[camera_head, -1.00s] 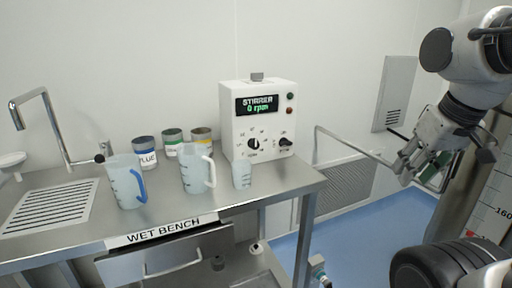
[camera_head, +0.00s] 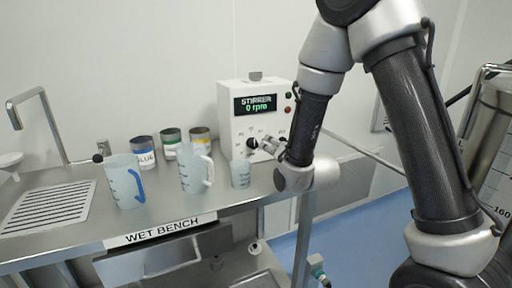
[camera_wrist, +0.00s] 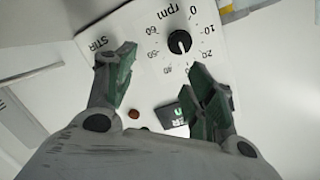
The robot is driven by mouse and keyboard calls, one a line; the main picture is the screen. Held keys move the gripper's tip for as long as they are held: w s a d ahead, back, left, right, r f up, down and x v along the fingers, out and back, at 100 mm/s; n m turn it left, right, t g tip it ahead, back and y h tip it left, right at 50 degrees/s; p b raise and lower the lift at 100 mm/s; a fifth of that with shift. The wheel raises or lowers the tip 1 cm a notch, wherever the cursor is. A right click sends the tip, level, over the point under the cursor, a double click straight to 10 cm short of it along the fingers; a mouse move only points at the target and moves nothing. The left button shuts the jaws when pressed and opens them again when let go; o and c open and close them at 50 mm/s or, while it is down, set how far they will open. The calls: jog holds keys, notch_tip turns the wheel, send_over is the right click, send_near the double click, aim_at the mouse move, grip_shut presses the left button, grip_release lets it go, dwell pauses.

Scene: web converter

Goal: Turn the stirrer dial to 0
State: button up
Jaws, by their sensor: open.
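The stirrer (camera_head: 228,128) is a white box at the back of the wet bench, and its display reads 0 rpm. Its round black dial (camera_head: 252,144) is on the front face. In the wrist view the dial (camera_wrist: 179,42) sits within a ring of numbers, and a small light mark on it points down in the picture, away from the 0 at the top. My gripper (camera_head: 272,147) is close to the stirrer's front, right of the dial. The fingers (camera_wrist: 163,78) are open and apart from the dial. The second knob is hidden by my gripper in the head view.
A small beaker (camera_head: 240,174) stands just in front of the stirrer. A white-handled jug (camera_head: 192,172), a blue-handled jug (camera_head: 122,184) and several paint cans (camera_head: 170,143) stand to the left. The bench's right edge (camera_head: 290,190) lies under my arm.

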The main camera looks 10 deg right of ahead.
aim_at(255, 145)
jog(key=a+f, duration=0.1)
jog(key=s+a+f+t+y, duration=0.1)
jog(key=shift+a+t, duration=0.3)
jog(key=shift+a, duration=0.1)
jog(key=x, duration=0.8)
jog(key=shift+r, duration=0.15)
jog(key=shift+c, duration=0.4)
jog(key=shift+s, duration=0.1)
jog(key=c, duration=0.9)
